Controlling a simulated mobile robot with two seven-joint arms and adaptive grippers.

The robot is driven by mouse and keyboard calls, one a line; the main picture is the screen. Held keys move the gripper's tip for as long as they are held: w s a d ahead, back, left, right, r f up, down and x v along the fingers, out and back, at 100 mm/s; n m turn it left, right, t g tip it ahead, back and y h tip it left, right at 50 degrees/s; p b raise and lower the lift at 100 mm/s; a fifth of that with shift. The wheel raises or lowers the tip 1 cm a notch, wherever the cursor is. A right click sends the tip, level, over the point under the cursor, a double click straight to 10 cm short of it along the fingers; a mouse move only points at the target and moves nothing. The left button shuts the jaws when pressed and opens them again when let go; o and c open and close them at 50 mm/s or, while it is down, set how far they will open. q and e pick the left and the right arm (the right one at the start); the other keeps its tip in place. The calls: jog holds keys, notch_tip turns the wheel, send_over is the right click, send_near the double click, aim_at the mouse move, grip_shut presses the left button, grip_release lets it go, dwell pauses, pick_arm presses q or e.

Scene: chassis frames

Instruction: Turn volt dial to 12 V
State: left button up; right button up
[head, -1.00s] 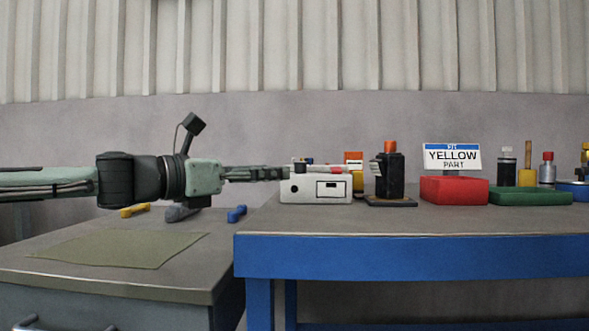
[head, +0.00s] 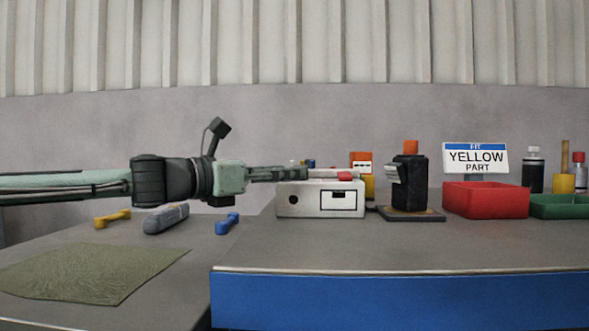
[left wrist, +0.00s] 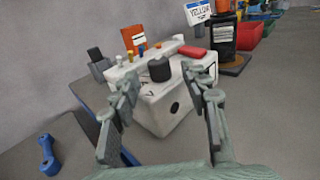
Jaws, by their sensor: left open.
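The white box (head: 300,203), a power unit by its look, stands near the left end of the blue-edged bench. In the left wrist view the box (left wrist: 165,110) carries a round black dial (left wrist: 160,70) on top, with a red part (left wrist: 193,52) and small coloured posts behind it. Dial markings are too small to read. My left gripper (head: 304,173) reaches in from the left over the box top. In the left wrist view its open, empty fingers (left wrist: 160,84) stand either side of the dial, apart from it. The head view hides the dial. My right gripper is not in view.
A black device with an orange top (head: 409,185) stands right of the box. Beyond it are a red bin (head: 485,201), a green tray (head: 558,207) and a "YELLOW PART" sign (head: 476,157). A lower table at left holds yellow (head: 112,219) and blue (head: 228,223) parts.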

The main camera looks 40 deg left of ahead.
aim_at(295, 181)
pick_arm(q)
jog(key=shift+p+x, duration=0.35)
jog(key=shift+x, duration=1.3)
grip_shut()
